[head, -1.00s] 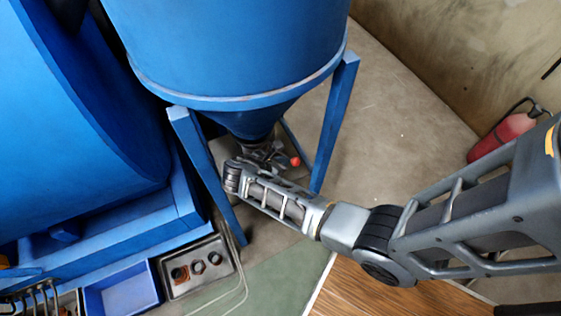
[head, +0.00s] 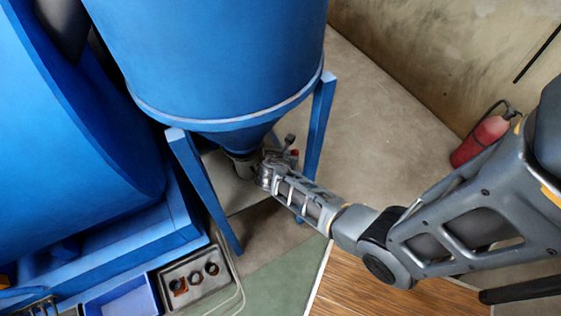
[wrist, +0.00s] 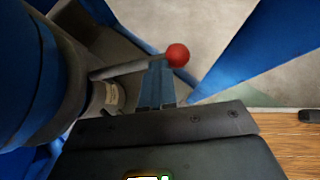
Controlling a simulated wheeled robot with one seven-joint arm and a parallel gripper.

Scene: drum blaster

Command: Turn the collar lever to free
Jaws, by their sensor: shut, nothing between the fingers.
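The collar lever (wrist: 120,69) is a grey rod ending in a red ball knob (wrist: 177,55). In the wrist view it sticks out to the right from the collar (wrist: 103,98) under the blue hopper. The red knob also shows small in the head view (head: 295,153), beside my wrist. My gripper (wrist: 157,68) is shut and empty, its narrow fingers close together. The fingertips lie at the rod, just left of the knob; I cannot tell whether they touch it. In the head view my wrist hides most of the collar.
The blue hopper (head: 215,60) stands above on blue legs (head: 318,125), one close on each side of my arm. A control box (head: 195,277) and a blue tray (head: 123,302) are at lower left. A red extinguisher (head: 482,140) stands by the wall.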

